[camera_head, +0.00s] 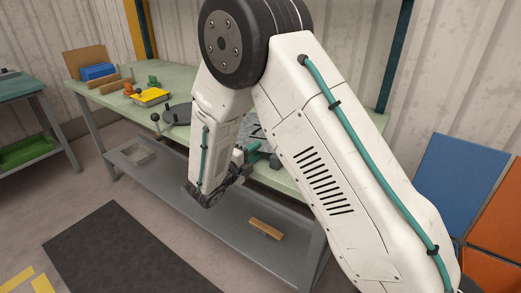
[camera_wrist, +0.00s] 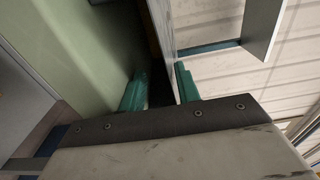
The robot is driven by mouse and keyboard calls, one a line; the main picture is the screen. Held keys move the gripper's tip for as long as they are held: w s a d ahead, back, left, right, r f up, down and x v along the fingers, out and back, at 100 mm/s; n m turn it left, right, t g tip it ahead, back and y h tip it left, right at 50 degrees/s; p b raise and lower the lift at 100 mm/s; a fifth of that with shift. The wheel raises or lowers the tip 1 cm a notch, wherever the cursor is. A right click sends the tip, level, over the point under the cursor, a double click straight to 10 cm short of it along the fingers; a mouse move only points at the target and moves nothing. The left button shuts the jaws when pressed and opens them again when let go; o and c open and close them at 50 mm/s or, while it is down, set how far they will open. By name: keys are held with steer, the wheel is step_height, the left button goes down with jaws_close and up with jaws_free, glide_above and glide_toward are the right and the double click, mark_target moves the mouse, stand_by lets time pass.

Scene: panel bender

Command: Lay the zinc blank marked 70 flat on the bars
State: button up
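My gripper (camera_head: 250,148) is low over the front of the pale green bench (camera_head: 193,77), partly hidden by my own arm in the head view. In the wrist view its two teal fingers (camera_wrist: 160,80) stand apart with a dark gap between them. A thin pale grey strip (camera_wrist: 161,22) runs down towards the gap, close to the right finger. I cannot tell whether it is a sheet's edge or background. A grey, dark-marked surface (camera_head: 249,124) shows behind my arm on the bench. No mark 70 is readable, and I cannot make out the zinc blank or the bars for certain.
The bench holds a blue box (camera_head: 98,72), a yellow block (camera_head: 150,97) and a dark round plate (camera_head: 178,114). A wooden block (camera_head: 266,229) lies on the grey lower shelf (camera_head: 205,205). Blue (camera_head: 458,185) and orange panels stand at right. A dark mat (camera_head: 125,255) covers the floor.

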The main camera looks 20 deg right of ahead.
steer(key=v, duration=0.7)
steer(key=shift+s+a, duration=0.2)
steer(key=shift+a, duration=0.15)
steer(key=s+d+r+m+g+y, duration=0.2)
steer(key=s+d+m+g, duration=0.35)
steer(key=s+m, duration=0.5)
steer(key=s+d+r+m+g+y, duration=0.2)
steer(key=s+d+m+g, duration=0.35)
steer(key=m, duration=0.85)
steer(key=s+r+m+t+y, duration=0.1)
steer(key=s+r+m+y, duration=0.4)
steer(key=s+m, duration=0.4)
steer(key=s+d+r+m+t+y, duration=0.1)
steer(key=s+r+m+y, duration=0.5)
steer(key=s+r+m, duration=0.1)
steer(key=shift+s+r+m, duration=0.3)
steer(key=shift+s+m, duration=0.55)
steer(key=shift+m, duration=0.3)
